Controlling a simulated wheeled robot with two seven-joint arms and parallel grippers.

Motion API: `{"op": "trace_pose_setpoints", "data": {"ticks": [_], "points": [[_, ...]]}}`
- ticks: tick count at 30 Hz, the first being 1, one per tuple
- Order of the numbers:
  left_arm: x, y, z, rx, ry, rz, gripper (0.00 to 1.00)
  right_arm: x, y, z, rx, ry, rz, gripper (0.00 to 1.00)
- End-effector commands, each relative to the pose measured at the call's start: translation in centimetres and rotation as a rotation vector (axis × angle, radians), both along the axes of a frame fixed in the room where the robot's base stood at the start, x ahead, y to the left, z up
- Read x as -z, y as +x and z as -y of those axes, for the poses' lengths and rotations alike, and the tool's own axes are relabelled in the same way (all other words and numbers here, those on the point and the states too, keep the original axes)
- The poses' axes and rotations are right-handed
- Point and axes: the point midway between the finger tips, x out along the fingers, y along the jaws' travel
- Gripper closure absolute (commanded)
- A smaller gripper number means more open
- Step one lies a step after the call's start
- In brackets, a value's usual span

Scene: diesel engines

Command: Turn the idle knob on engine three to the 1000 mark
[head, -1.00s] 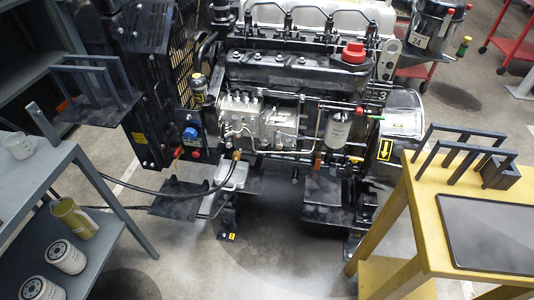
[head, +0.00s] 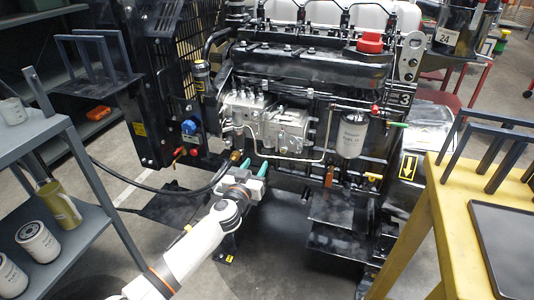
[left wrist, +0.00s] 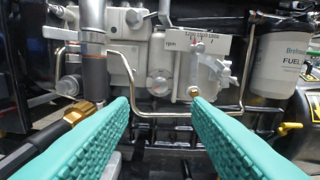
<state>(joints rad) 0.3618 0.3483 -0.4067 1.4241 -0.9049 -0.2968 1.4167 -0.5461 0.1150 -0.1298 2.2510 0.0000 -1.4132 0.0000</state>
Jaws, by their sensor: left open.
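Engine three (head: 315,75) is a black diesel engine with a "3" plate (head: 404,98) at its right. A grey metal pump (head: 285,130) is on its front. In the left wrist view, a white rpm scale (left wrist: 180,42) with small numbers sits on this pump. A grey lever-like part with a brass end (left wrist: 193,91) is below the scale; I cannot clearly tell its reading. My left gripper (head: 254,167) is open and empty in front of and below the pump. Its teal fingers (left wrist: 158,105) are apart, the right tip just below the brass end. My right gripper is not in view.
A white fuel filter (left wrist: 281,58) is right of the scale. A hose with a brass fitting (left wrist: 78,113) runs at the left. A yellow table (head: 440,215) stands at the right and a grey shelf cart (head: 90,215) at the left. A metal pipe crosses below the pump.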

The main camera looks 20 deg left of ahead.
Motion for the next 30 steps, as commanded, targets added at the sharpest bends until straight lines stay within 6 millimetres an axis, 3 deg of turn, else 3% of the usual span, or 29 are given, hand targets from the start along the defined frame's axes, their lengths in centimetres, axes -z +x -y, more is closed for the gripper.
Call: {"op": "trace_pose_setpoints", "data": {"ticks": [10, 15, 28, 30], "points": [[0.2, 7.0, 0.3, -0.001, -0.001, 0.000, 0.56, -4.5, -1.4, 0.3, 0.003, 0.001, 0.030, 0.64], [0.3, 9.1, 0.3, -0.001, 0.000, -0.001, 0.56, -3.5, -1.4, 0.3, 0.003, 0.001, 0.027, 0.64], [0.1, 9.9, 0.4, 0.000, -0.001, -0.002, 0.56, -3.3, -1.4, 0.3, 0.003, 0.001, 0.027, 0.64], [0.1, 9.9, 0.4, 0.000, -0.001, -0.002, 0.66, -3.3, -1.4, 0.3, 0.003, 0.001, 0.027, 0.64]]}}
